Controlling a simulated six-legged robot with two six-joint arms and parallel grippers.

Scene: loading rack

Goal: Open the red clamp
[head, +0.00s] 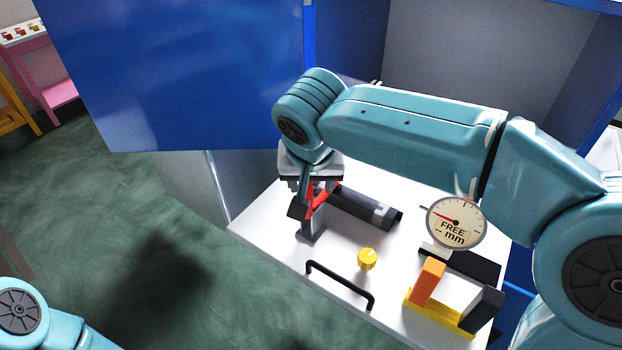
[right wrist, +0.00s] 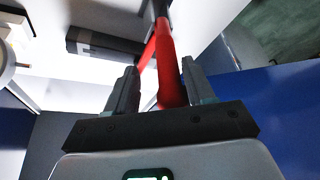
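My right gripper (head: 306,196) points down at the clamp from above.
Blue panels (head: 190,70) rise behind. Green floor lies left.

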